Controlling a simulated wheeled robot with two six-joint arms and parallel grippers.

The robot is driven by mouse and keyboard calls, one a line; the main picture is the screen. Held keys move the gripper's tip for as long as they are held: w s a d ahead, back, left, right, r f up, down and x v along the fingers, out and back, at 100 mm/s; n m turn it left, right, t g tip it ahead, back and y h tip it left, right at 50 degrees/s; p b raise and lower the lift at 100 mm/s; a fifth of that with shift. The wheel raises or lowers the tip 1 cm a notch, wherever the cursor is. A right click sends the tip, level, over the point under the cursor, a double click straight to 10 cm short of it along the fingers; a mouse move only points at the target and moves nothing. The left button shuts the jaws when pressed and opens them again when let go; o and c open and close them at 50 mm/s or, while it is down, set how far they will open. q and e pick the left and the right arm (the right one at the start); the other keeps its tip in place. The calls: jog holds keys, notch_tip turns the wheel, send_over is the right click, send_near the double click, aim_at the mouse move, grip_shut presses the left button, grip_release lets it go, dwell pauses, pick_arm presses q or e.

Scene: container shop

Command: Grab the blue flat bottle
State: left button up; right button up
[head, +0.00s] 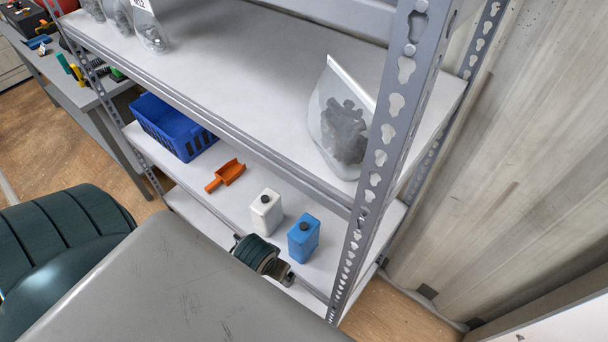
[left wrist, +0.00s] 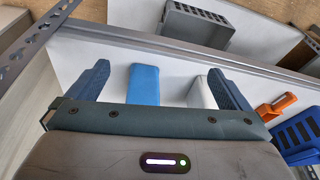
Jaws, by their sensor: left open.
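The blue flat bottle (head: 303,238) stands upright with a dark cap on the lower shelf, near the right front post; in the left wrist view it (left wrist: 144,84) lies between my two fingers in the picture. A white flat bottle (head: 266,212) stands to its left; it (left wrist: 201,93) also shows beside one finger in the left wrist view. My left gripper (left wrist: 160,85) is open and empty. In the head view my left gripper (head: 284,275) is at the shelf's front edge, just in front of the blue bottle and partly hidden by my arm. My right gripper is not in view.
An orange scoop-like piece (head: 226,175) and a blue crate (head: 172,127) stand farther left on the lower shelf (head: 200,208). The upper shelf (head: 235,75) overhangs, holding clear bags (head: 342,125). A perforated post (head: 372,170) stands right of the bottle.

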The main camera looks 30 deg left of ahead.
pick_arm(q)
notch_tip(320, 180, up, 4)
jog(key=w+n, duration=0.1)
jog(key=n, duration=0.1)
notch_tip(320, 180, up, 6)
jog(key=n+g+p, duration=0.2)
jog(key=n+g, duration=0.1)
jog(key=n, duration=1.1)
send_over(304, 227)
jog(key=shift+w+a+f+h, duration=0.1)
jog(key=shift+f+h, duration=0.1)
jog(key=shift+h, duration=0.2)
jog(key=shift+w, duration=0.1)
notch_tip(304, 227, down, 5)
jog(key=shift+f+p, duration=0.1)
jog(key=shift+p, duration=0.3)
jog(key=f, duration=0.1)
jog(key=f+p, duration=0.2)
jog(key=f, duration=0.1)
jog(key=shift+s, duration=0.3)
jog(key=shift+w+f, duration=0.1)
jog(key=shift+f, duration=0.55)
jog(key=c, duration=1.1)
jog(key=shift+r, duration=0.15)
